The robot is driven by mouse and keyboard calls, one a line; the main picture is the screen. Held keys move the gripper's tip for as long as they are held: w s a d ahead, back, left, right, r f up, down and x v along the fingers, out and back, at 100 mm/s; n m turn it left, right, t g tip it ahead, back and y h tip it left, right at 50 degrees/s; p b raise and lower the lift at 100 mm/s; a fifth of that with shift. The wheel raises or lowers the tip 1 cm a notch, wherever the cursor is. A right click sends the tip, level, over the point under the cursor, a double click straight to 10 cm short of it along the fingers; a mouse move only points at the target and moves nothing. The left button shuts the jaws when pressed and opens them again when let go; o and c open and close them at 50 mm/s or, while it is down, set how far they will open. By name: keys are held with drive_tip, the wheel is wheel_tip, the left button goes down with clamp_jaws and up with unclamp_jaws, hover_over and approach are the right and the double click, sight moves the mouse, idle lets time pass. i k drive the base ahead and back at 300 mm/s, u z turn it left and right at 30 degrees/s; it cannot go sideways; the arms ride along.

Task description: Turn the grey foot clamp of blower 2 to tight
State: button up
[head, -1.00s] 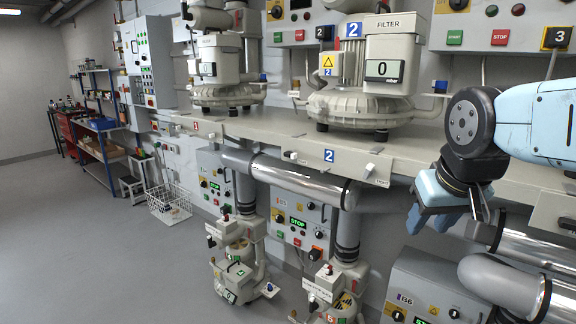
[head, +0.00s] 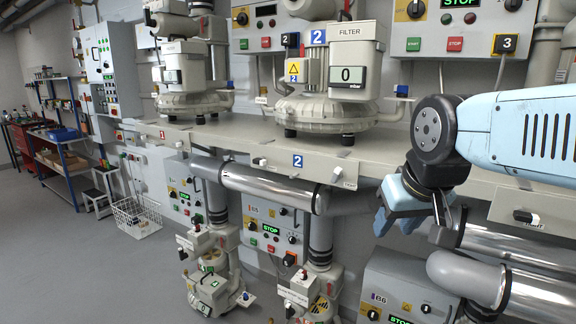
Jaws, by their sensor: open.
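Blower 2 (head: 328,112) stands on the long bench, with a filter box marked 0 and a blue 2 sign. The bench front below it carries another blue 2 plate. A small pale handle (head: 338,174) with a label, perhaps the foot clamp, sits on the bench edge right of that plate; its label and setting are too small to read. Another small knob (head: 260,162) sits left of the plate. My gripper (head: 395,222) is open and empty, blue fingers pointing down, in front of the bench, right of the handle and apart from it in the picture.
The bench (head: 400,168) runs across the view. Silver pipes (head: 270,185) pass under it, with smaller blowers and control boxes below. A control box marked B6 (head: 405,292) stands below my gripper. Blower 1 (head: 193,100) stands left. Open floor (head: 90,260) lies at the lower left.

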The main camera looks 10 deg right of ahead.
sight(337, 174)
drive_tip(key=u, duration=1)
drive_tip(key=k, duration=1.05)
drive_tip(key=z, duration=1)
drive_tip(key=i, duration=1)
